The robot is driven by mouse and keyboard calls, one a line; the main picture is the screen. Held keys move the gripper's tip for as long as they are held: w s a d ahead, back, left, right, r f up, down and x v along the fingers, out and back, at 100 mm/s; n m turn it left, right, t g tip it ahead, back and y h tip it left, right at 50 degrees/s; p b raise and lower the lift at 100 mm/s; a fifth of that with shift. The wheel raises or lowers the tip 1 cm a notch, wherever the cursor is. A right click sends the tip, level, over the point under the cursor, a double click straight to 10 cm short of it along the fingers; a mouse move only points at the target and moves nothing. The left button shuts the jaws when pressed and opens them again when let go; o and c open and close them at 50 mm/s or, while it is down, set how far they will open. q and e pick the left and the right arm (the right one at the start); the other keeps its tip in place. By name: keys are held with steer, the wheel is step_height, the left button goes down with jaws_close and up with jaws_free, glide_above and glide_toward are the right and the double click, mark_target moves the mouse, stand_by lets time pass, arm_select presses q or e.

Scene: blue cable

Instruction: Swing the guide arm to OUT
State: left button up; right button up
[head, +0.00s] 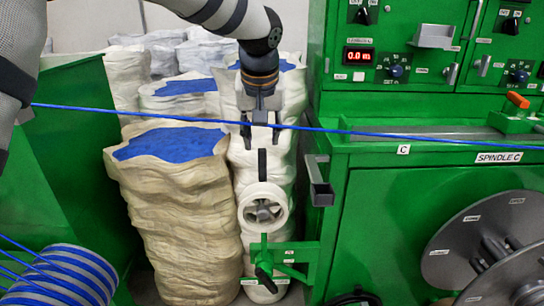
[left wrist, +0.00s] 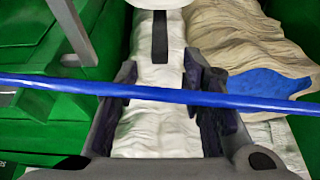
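A green bracket with a black handle (head: 264,272) and small labels sits low beside the green cabinet. Above it is a white-rimmed handwheel or roller (head: 263,208) with an upright black bar (head: 262,165). I cannot tell for sure which part is the guide arm, and the small labels are unreadable. My left gripper (head: 262,140) points down above the black bar, open and apart from it. In the left wrist view the black bar (left wrist: 160,38) lies beyond the open fingers (left wrist: 165,95). The blue cable (head: 400,136) crosses in front of the fingers. My right gripper is out of view.
The blue cable also spans the left wrist view (left wrist: 60,86). Tall pale sacks (head: 185,220) with blue tops stand behind and to the left. The green cabinet (head: 380,220), with a grey handle (head: 319,182) sticking out and a reel (head: 470,245), fills the right.

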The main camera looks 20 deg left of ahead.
mark_target(262, 160)
arm_select(q)
steer(key=x, duration=0.9)
steer(key=shift+f+b, duration=0.1)
steer(key=shift+b, duration=0.2)
jaws_close()
